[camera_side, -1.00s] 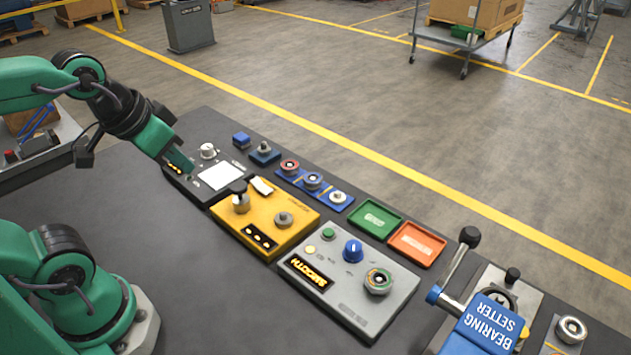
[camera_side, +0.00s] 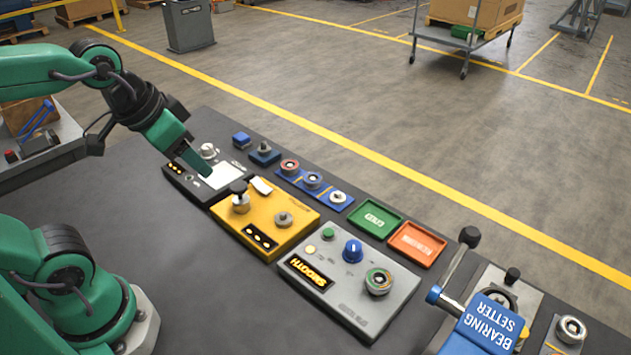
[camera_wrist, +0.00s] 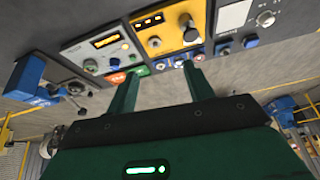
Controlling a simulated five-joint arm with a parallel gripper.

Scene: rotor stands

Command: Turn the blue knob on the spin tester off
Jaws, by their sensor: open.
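The spin tester (camera_side: 345,285) is a light grey box with a lit amber display reading SMOOTH (camera_side: 309,273). Its blue knob (camera_side: 352,250) stands upright on the top face, with a pale mark on it. A ringed bearing (camera_side: 378,281) sits to the knob's right. In the wrist view the tester (camera_wrist: 80,49) is at upper left, and its blue knob (camera_wrist: 114,62) shows small. My gripper (camera_side: 208,172) is open and empty, over the grey and white unit at the far left, well apart from the knob. Both fingers (camera_wrist: 159,82) show spread in the wrist view.
A yellow unit (camera_side: 285,240) with a tall plunger (camera_side: 240,198) stands between my gripper and the tester. Green (camera_side: 375,219) and orange (camera_side: 417,243) trays lie behind the tester. A blue bearing setter (camera_side: 488,322) with a lever stands at right. The near bench is clear.

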